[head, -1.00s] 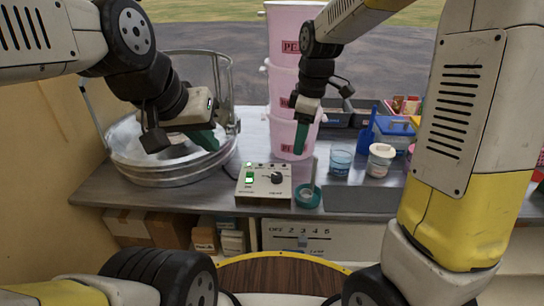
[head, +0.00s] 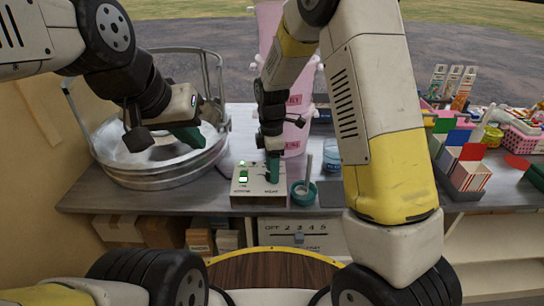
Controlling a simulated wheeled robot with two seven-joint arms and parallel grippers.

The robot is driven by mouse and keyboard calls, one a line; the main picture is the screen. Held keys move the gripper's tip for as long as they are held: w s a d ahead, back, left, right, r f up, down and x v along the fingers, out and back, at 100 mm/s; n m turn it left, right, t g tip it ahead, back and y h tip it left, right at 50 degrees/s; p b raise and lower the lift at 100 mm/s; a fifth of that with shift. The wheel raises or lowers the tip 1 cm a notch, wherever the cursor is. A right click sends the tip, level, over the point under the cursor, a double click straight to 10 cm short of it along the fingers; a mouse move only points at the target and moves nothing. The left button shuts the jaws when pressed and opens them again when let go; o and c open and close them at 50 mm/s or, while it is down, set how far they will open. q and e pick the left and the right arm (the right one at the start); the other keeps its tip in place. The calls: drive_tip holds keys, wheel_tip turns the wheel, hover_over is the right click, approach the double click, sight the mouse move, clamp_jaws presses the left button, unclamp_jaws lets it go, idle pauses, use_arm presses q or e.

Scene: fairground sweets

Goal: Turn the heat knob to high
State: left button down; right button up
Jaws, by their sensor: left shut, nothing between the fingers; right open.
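The control box (head: 258,201) with the heat knob stands at the front edge of the counter, with a lit green switch (head: 243,170) on its left side. My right gripper (head: 272,178) points down over the right part of the box, where the knob is. Its green fingers hide the knob, so I cannot tell the knob's setting or whether they touch it. That gripper is open. My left gripper (head: 190,138) is shut and empty, above the metal bowl (head: 165,172) of the floss machine.
A teal tape roll (head: 303,193) sits just right of the box. Pink tubs (head: 296,132) stand behind it, and a blue cup (head: 332,155) is to the right, partly behind my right arm. Paper bags (head: 470,175) and a pink basket (head: 524,138) are further right.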

drive_tip(key=shift+f, duration=0.15)
clamp_jaws()
idle(0.4)
drive_tip(key=m, duration=0.5)
drive_tip(key=shift+m, duration=0.4)
drive_tip(key=m, duration=0.6)
drive_tip(key=shift+s+y, duration=0.15)
drive_tip(key=shift+y, duration=0.15)
drive_tip(key=m, duration=0.6)
drive_tip(key=shift+s+m+t, duration=0.1)
drive_tip(key=shift+m+t, duration=0.2)
drive_tip(key=m, duration=0.5)
drive_tip(key=shift+a, duration=0.1)
drive_tip(key=shift+m, duration=0.4)
